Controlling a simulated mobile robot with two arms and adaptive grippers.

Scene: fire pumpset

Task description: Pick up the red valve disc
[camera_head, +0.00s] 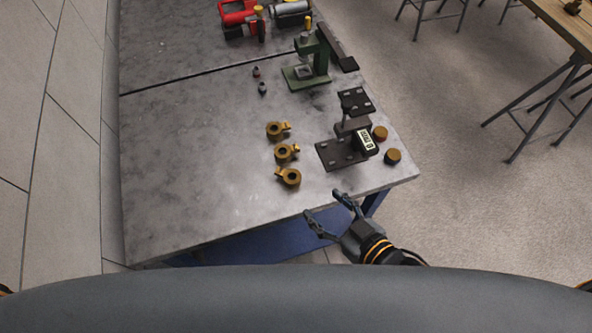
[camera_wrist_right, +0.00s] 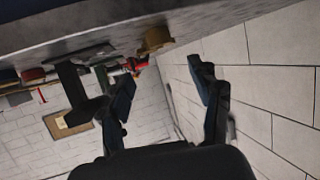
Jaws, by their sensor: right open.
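I cannot make out a clear red disc. A small dark reddish piece (camera_head: 256,72) lies on the table left of the green press, with a small grey-dark piece (camera_head: 262,88) near it. Two orange-brown round caps (camera_head: 380,133) (camera_head: 392,157) stand near the table's right edge. One cap (camera_wrist_right: 156,40) shows beyond my fingers in the right wrist view. My right gripper (camera_head: 323,204) is open and empty by the table's near edge, apart from all pieces. Its spread fingers also show in the right wrist view (camera_wrist_right: 160,72). My left gripper is out of view.
The grey table (camera_head: 190,160) is clear on its left. Several brass fittings (camera_head: 287,153) lie mid-table. A dark stand with a digital readout (camera_head: 366,140) is beside the caps. The green press (camera_head: 308,72) and red parts (camera_head: 238,14) are farther back. A wooden table (camera_head: 565,20) stands right.

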